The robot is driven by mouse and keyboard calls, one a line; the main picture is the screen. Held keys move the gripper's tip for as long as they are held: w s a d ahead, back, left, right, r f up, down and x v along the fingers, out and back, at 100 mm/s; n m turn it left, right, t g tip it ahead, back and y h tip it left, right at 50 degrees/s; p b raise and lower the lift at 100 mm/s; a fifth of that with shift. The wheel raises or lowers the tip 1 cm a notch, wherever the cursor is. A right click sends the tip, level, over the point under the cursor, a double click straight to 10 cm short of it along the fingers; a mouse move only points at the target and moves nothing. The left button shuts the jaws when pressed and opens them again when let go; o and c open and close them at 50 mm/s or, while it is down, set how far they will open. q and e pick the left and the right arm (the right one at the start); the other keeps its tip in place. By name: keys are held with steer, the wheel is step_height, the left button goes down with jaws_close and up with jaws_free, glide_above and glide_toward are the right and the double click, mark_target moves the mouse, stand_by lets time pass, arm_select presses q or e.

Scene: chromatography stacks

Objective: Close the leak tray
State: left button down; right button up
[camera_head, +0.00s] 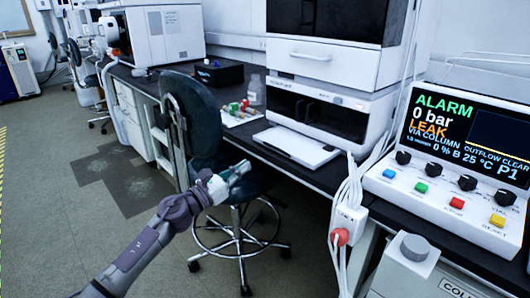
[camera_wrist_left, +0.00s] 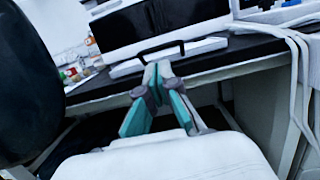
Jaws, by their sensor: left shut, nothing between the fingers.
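The leak tray (camera_head: 297,147) is a flat white tray sticking out from the bottom of the instrument stack, over the dark bench top. In the left wrist view the tray (camera_wrist_left: 207,46) lies ahead, with a dark bracket-shaped handle along its front. My left gripper (camera_head: 240,169) is in front of the bench edge, left of and lower than the tray. Its teal fingers (camera_wrist_left: 158,72) are shut with nothing between them. In the wrist view the fingertips overlap the tray's front near the handle; whether they touch cannot be told. My right gripper is in neither view.
A dark chair (camera_head: 190,115) stands just behind my left gripper, against the bench. Colored-cap vials (camera_head: 238,112) and a bottle (camera_head: 256,90) stand left of the tray. White cables (camera_head: 351,185) hang to its right, beside a control panel (camera_head: 455,190) showing ALARM and LEAK.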

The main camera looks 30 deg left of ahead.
arm_select(q)
glide_toward(286, 148)
step_height(286, 148, up, 4)
steer(key=shift+w+d+f, duration=0.1)
steer(key=shift+w+f, duration=0.05)
steer(key=shift+w, duration=0.5)
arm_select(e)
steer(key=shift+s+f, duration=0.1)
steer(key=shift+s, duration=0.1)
